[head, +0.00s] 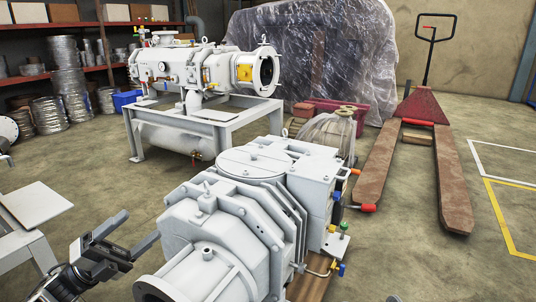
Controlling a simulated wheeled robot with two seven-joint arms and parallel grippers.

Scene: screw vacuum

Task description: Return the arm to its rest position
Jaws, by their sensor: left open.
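My left gripper (141,225) is at the lower left of the head view. Its two dark grey fingers are apart, with nothing between them. It is beside the left end of a large pale grey vacuum pump (235,215), which fills the lower middle of the view. I cannot tell whether the gripper touches the pump. The pump has a round flanged opening at its front and small red, blue and green valve handles on its right side. My right gripper is not in view.
A pale table (35,205) stands close on the left. Behind is another pump (205,68) on a grey frame (205,120). A red pallet truck (422,108) is at the right. Shelves (90,28) line the back left. Bare floor (410,255) lies at the lower right.

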